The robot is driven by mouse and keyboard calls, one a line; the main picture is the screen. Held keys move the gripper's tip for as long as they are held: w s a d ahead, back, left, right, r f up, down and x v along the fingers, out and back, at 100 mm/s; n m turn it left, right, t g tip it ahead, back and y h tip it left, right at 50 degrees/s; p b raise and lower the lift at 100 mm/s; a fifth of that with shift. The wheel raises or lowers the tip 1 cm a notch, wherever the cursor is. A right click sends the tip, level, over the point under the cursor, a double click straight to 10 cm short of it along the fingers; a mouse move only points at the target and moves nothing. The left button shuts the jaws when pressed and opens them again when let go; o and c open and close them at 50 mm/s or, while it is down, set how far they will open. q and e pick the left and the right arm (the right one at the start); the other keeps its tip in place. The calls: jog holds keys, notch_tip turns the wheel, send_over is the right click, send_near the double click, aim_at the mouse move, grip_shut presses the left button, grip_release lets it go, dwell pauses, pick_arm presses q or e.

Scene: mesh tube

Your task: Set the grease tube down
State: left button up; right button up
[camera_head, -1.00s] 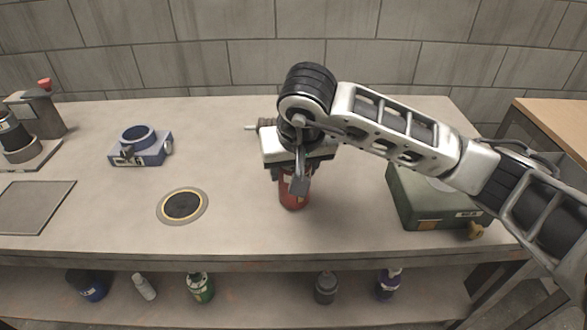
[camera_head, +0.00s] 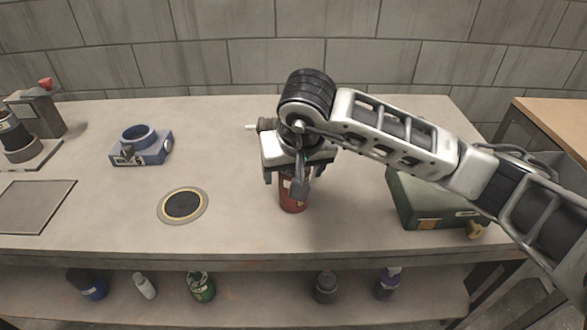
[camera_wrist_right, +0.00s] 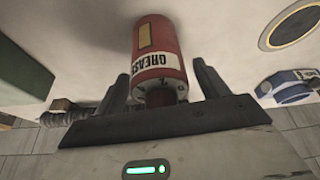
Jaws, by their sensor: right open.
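The red grease tube (camera_head: 293,195) stands on the grey bench under my right gripper, near the bench's front middle. In the right wrist view the grease tube (camera_wrist_right: 158,52) shows its lettering and lies between two dark fingers that stand apart from it. My right gripper (camera_head: 287,186) is open around the tube, and its near finger hides part of it in the head view. The gripper also shows in the right wrist view (camera_wrist_right: 160,85). My left gripper is not in view.
A black disc with a yellow ring (camera_head: 183,205) lies left of the tube. A blue clamp-like fixture (camera_head: 141,147) stands further left. A green case (camera_head: 430,205) is at the right. Several bottles stand on the lower shelf (camera_head: 240,300). The bench between tube and disc is clear.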

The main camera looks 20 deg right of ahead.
jog(key=v, duration=1.1)
jog(key=shift+s+r, duration=0.2)
jog(key=shift+r, duration=0.1)
jog(key=shift+s, duration=0.1)
